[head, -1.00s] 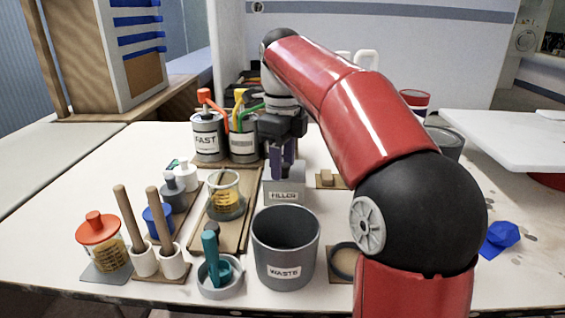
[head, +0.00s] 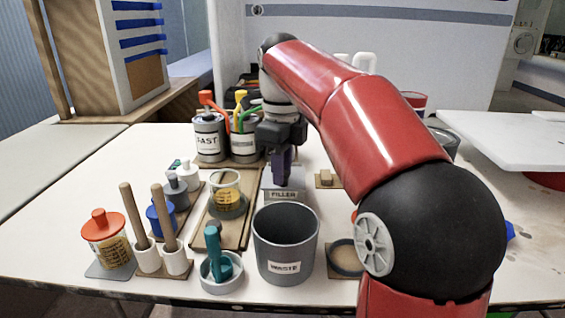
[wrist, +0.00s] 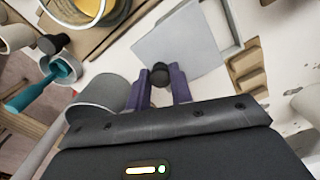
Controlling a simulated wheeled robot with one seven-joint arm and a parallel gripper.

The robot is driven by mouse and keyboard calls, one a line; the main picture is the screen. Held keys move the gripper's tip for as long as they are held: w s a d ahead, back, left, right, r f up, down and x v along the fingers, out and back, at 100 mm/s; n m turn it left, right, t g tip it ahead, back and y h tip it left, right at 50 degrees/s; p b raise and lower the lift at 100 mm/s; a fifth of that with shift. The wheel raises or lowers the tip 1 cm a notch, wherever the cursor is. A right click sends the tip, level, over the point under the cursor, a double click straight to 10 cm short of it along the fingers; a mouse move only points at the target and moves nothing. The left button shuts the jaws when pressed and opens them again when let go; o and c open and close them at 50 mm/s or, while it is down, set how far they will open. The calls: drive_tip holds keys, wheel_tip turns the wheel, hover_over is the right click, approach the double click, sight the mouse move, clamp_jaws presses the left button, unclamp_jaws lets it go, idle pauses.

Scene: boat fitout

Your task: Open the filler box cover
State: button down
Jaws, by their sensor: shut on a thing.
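The filler box (head: 283,196) is a small grey box with a FILLER label, standing mid-table behind the waste bin. My gripper (head: 281,183) is over its top, with purple fingers pointing down. In the wrist view my gripper (wrist: 161,88) is shut on the small black knob (wrist: 160,73) of the flat grey cover (wrist: 180,42). I cannot tell how far the cover is above the rim.
The grey waste bin (head: 286,252) stands close in front. A board with a cup of amber liquid (head: 228,198) is at left. The FAST can (head: 208,140) and another pump can (head: 244,142) stand behind. A small wooden block (head: 326,179) lies right of the box.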

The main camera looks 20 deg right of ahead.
drive_tip(key=s, duration=0.1)
drive_tip(key=s+a, duration=0.1)
drive_tip(key=s, duration=0.2)
drive_tip(key=shift+s+a+b, duration=0.3)
drive_tip(key=shift+s+b, duration=0.05)
drive_tip(key=c, duration=1.2)
unclamp_jaws()
drive_tip(key=shift+c, duration=0.2)
wheel_tip(320, 180, up, 8)
drive_tip(key=p, duration=0.2)
drive_tip(key=shift+f, duration=0.1)
